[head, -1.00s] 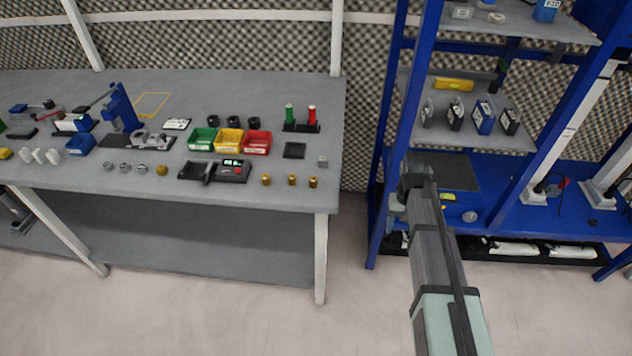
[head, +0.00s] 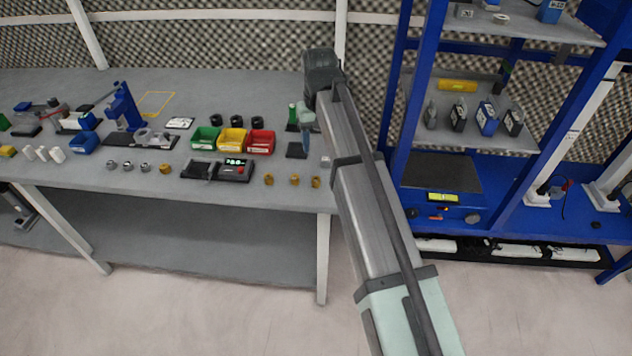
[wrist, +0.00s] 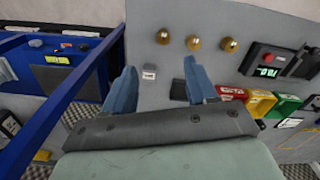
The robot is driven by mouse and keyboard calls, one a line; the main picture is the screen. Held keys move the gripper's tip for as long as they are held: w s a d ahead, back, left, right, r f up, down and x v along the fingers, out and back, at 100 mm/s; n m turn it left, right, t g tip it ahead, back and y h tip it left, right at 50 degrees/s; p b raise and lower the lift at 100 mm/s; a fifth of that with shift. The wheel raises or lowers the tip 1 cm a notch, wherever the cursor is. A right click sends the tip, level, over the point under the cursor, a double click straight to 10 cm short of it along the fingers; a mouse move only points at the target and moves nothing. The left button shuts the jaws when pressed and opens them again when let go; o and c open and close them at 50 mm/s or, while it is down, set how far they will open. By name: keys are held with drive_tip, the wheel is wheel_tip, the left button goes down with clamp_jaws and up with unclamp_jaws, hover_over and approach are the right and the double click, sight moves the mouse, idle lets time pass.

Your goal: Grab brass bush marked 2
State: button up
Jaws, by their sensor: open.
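Three brass bushes stand in a row near the front right of the bench: a left one (head: 268,180), a middle one (head: 294,180) and a right one (head: 316,182). The wrist view shows the three as well (wrist: 163,36) (wrist: 194,42) (wrist: 228,45), beyond my fingertips. No number can be read on them, so I cannot tell which is marked 2. My gripper (wrist: 160,66) is open and empty, above the bench and apart from the bushes. In the head view, my arm hides most of it.
A small grey block (wrist: 149,74) shows between my fingers, below them on the bench. Red (head: 261,142), yellow (head: 232,141) and green (head: 205,139) bins stand behind a device with a lit display (head: 234,170). The blue shelf rack (head: 412,110) rises right of the bench.

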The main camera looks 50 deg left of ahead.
hover_over(316, 178)
drive_tip(key=f, duration=0.7)
drive_tip(key=shift+w+d+f, duration=0.1)
drive_tip(key=shift+d+f, duration=0.25)
drive_tip(key=shift+d, duration=0.05)
drive_tip(key=shift+a+f, duration=0.15)
drive_tip(key=shift+f, duration=1.2)
drive_tip(key=shift+a+f, duration=0.15)
drive_tip(key=shift+f, duration=1.15)
clamp_jaws()
